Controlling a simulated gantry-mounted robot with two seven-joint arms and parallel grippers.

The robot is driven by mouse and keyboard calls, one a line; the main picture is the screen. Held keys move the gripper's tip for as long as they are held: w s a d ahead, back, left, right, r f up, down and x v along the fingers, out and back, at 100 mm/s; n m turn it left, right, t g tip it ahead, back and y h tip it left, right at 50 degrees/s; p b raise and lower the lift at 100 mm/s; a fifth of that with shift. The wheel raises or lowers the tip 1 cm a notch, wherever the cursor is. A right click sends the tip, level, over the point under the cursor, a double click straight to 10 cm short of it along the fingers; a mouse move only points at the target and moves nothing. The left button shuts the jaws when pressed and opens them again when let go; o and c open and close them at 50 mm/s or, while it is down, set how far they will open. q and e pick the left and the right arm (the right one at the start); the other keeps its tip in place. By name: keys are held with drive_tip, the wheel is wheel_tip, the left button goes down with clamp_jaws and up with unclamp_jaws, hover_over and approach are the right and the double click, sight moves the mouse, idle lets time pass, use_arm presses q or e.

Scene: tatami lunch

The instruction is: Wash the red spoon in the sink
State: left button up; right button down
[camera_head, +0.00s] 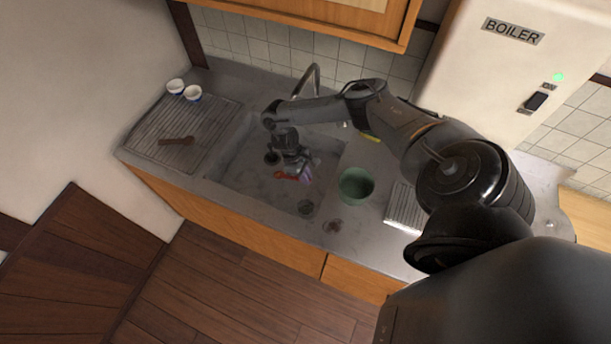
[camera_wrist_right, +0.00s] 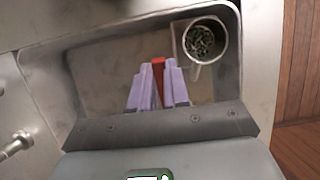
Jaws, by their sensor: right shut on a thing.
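The red spoon (camera_head: 285,176) is inside the sink (camera_head: 238,178), low in the basin. My right gripper (camera_head: 300,172) reaches down into the sink and is shut on the spoon. In the right wrist view the red spoon (camera_wrist_right: 157,72) sticks out between the purple finger pads of my right gripper (camera_wrist_right: 158,86); part of it is hidden by them. The curved faucet (camera_head: 315,76) stands behind the sink, partly behind my right arm. Whether water runs cannot be told. My left gripper is not in view.
A green bowl (camera_head: 356,185) is right of the sink. A brown utensil (camera_head: 176,141) and two small cups (camera_head: 184,90) are on the left.

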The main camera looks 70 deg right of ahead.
drive_tip(key=shift+f+b, duration=4.65)
drive_tip(key=shift+f, duration=1.95)
